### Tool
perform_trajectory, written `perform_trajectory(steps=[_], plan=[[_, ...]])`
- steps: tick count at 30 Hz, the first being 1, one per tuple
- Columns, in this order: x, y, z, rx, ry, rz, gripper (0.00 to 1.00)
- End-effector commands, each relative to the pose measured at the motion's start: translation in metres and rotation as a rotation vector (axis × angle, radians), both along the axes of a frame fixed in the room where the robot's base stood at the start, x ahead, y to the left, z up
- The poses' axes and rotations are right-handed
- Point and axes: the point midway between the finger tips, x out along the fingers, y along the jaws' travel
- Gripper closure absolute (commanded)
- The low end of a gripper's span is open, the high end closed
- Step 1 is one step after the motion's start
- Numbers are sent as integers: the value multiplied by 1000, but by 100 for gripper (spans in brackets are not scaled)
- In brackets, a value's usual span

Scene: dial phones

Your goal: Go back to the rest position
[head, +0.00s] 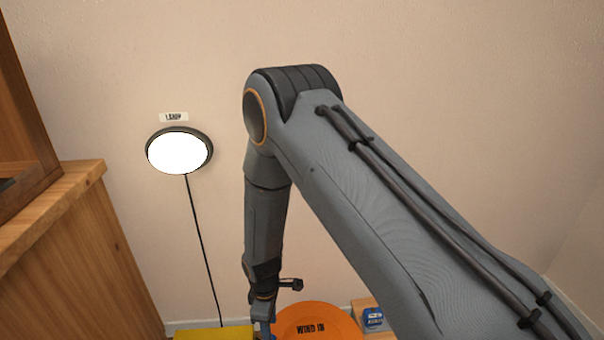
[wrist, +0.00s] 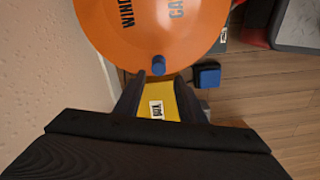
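My gripper (wrist: 159,80) is open in the wrist view, its two dark fingers apart with nothing held between them. In the head view, my gripper hangs at the bottom, partly cut off by the picture edge. An orange round dial (head: 318,322) marked "WIND IN" is just right of it; the dial also shows in the wrist view (wrist: 150,28), ahead of the fingertips. A small blue knob (wrist: 158,65) sits at the dial's near edge, just beyond the fingertips. Whether a finger touches it I cannot tell.
A yellow block (head: 213,334) with a label shows left of the dial and between my fingers in the wrist view. A blue labelled block (head: 373,318) is right of the dial. A round white lamp (head: 180,152) is on the wall; a wooden cabinet (head: 75,265) stands left.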

Motion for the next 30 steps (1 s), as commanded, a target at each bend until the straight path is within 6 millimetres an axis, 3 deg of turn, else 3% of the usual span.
perform_trajectory(steps=[7, 14, 21, 30], plan=[[8, -15, 89, 10, -8, -161, 64], [-3, -43, 181, 16, -6, -350, 64], [-32, -78, 263, 24, -2, -545, 64], [-87, -127, 343, 36, 6, -788, 64]])
